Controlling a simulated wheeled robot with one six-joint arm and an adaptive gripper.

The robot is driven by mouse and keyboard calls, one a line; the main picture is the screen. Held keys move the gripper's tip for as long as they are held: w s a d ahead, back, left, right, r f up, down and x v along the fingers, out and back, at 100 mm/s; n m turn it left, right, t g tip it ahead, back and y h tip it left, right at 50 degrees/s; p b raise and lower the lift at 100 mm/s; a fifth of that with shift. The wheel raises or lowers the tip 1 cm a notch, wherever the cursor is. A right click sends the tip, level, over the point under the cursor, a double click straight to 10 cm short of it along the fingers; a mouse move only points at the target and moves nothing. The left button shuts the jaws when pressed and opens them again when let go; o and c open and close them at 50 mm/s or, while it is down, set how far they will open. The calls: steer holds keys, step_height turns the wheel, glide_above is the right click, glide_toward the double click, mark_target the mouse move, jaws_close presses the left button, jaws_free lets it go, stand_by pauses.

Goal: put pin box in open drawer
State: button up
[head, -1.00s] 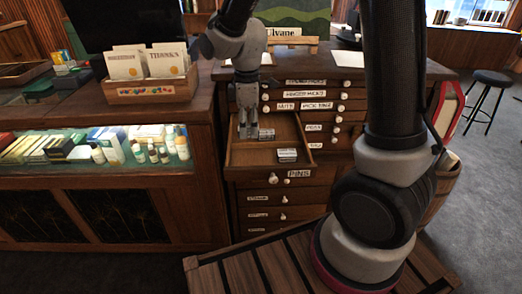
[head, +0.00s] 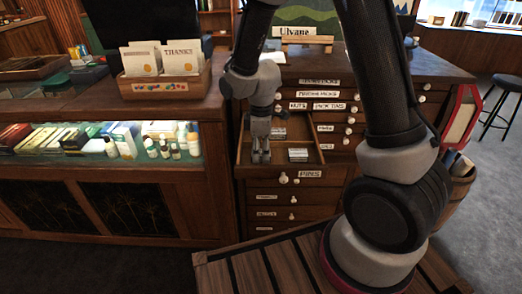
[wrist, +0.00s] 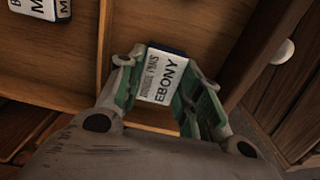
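The pin box (wrist: 163,78), a small white box with a dark end labelled "EBONY", sits between the two fingers of my gripper (wrist: 162,90) in the wrist view. The fingers press its sides, so my gripper is shut on it. In the head view my gripper (head: 261,155) points down inside the open drawer (head: 304,132), in its left part near the front; the held box is hardly visible there. The drawer front carries a "PINS" label. I cannot tell whether the box touches the drawer floor.
Two small boxes lie in the drawer, one farther back (head: 278,132) and one nearer the front (head: 298,155). A thin wooden divider (wrist: 105,45) shows in the wrist view. A glass display counter (head: 110,174) stands left of the cabinet; a card box (head: 165,85) sits on it.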

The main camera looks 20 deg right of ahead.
mark_target(261, 152)
steer(key=o, duration=0.5)
steer(key=shift+c, duration=0.2)
step_height(261, 152, up, 12)
steer(key=r, duration=0.1)
steer(key=s+d+r+m+t, duration=0.2)
steer(key=s+d+r+m, duration=0.4)
steer(key=s+d+m, duration=0.1)
steer(key=s+d+r+m+t, duration=0.2)
steer(key=s+d+r+m, duration=0.4)
steer(key=s+d, duration=0.3)
steer(key=s+m, duration=0.1)
steer(key=s, duration=0.2)
steer(key=shift+s+r, duration=0.3)
steer(key=shift+r, duration=0.05)
